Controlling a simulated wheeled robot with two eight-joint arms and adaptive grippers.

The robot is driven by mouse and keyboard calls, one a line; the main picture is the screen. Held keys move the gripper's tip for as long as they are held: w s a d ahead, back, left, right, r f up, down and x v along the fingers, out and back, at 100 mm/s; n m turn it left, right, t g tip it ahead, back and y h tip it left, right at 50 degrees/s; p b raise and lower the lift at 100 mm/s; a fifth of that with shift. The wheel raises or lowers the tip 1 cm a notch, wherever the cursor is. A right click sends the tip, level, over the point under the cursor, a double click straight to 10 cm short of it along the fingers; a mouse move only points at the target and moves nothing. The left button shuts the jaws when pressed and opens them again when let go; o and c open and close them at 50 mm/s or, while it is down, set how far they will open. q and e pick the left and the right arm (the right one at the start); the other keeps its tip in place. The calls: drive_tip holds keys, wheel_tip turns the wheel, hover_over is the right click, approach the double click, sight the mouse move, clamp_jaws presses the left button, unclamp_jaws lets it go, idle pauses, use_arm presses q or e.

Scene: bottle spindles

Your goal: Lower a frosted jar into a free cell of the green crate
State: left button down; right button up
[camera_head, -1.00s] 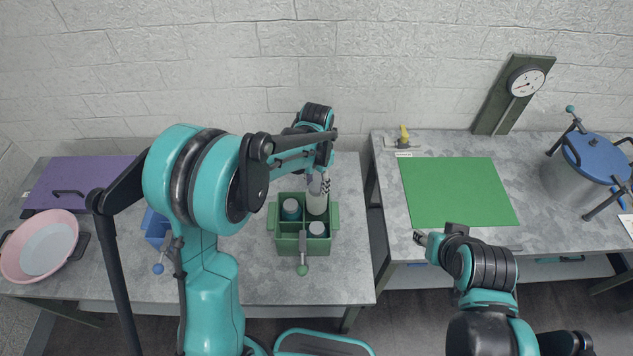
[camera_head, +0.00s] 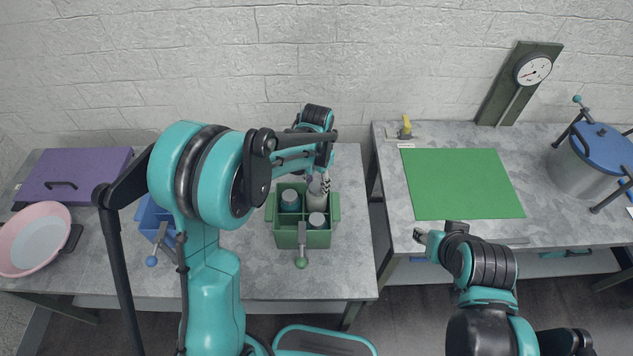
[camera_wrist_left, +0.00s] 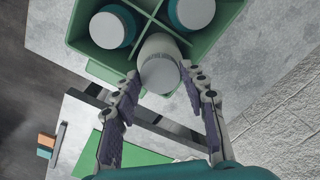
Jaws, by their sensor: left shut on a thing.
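The green crate (camera_head: 288,240) stands on the left table and has a two-by-two grid of cells. A pale frosted jar (camera_head: 315,202) is at its back right cell; it also shows in the left wrist view (camera_wrist_left: 158,60). My left gripper (camera_head: 322,183) is shut on this jar from above, its fingers on either side of the upper part. How deep the jar sits is hard to tell. A teal jar (camera_head: 290,198) fills the back left cell and another jar with a pale lid (camera_head: 317,220) the front right cell. The front left cell looks empty. My right gripper (camera_head: 421,238) is by the right table's front edge, its jaws unclear.
A handle with a green knob (camera_head: 301,262) is at the crate's front. A blue container (camera_head: 150,222), a pink basin (camera_head: 36,238) and a purple panel (camera_head: 75,175) lie left. The right table holds a green mat (camera_head: 462,184), a gauge (camera_head: 533,70) and a blue-lidded pot (camera_head: 598,150).

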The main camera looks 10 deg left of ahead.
use_arm(q)
drive_tip(key=shift+f+b, duration=1.65)
drive_tip(key=shift+f, duration=0.5)
drive_tip(key=c, duration=0.8)
unclamp_jaws()
drive_tip(key=shift+o, duration=0.2)
wheel_tip(320, 180, up, 18)
drive_tip(key=p, duration=1.1)
drive_tip(key=shift+r+p, duration=0.15)
drive_tip(key=shift+p, duration=0.25)
idle(1.1)
idle(0.8)
